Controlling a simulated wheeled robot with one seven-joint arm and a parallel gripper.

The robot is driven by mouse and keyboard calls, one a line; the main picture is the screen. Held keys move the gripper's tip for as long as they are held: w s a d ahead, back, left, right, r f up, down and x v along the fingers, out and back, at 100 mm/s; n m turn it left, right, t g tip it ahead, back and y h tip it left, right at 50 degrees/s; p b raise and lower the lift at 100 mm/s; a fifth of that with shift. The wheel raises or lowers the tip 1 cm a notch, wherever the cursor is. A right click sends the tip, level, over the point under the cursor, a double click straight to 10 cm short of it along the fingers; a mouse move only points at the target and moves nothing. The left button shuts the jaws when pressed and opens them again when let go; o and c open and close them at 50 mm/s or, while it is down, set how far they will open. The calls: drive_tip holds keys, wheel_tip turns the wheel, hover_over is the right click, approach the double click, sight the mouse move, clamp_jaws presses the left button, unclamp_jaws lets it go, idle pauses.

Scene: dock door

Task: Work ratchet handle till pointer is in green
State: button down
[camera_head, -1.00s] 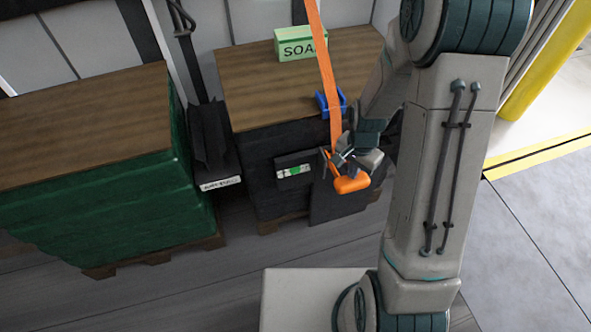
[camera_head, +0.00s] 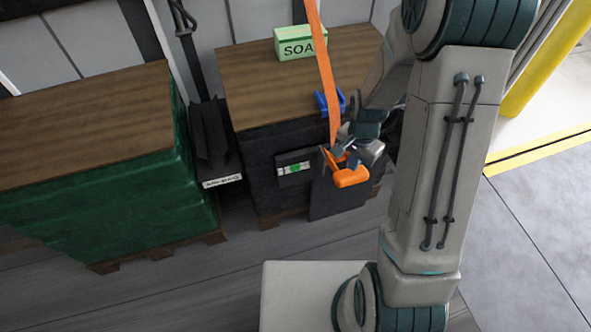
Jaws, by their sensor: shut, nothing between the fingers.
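The orange ratchet handle (camera_head: 350,178) sits on the front of the dark wrapped pallet load, at the lower end of the orange strap (camera_head: 327,75). My gripper (camera_head: 345,151) is shut and empty, just above and behind the handle; I cannot tell whether it touches it. The gauge (camera_head: 293,168) is a small white strip with a green patch on a dark plate, left of the handle. Its pointer is too small to make out. A blue corner piece (camera_head: 322,103) lies under the strap at the load's top edge.
A green box (camera_head: 301,44) lettered "SOA…" stands on the dark load's wooden top (camera_head: 245,85). A green wrapped load (camera_head: 110,215) stands to the left. A labelled dark piece (camera_head: 213,150) fills the gap between them. Open floor (camera_head: 535,240) lies at the right.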

sight(351, 174)
drive_tip(key=shift+f, duration=0.1)
drive_tip(key=shift+f+b, duration=2.5)
drive_tip(key=shift+f, duration=0.5)
drive_tip(key=shift+r+p, duration=2.45)
drive_tip(key=shift+r, duration=0.7)
drive_tip(key=shift+f+b, duration=2.4)
drive_tip(key=shift+f, duration=0.6)
drive_tip(key=shift+r+p, duration=2.35)
drive_tip(key=shift+r, duration=0.7)
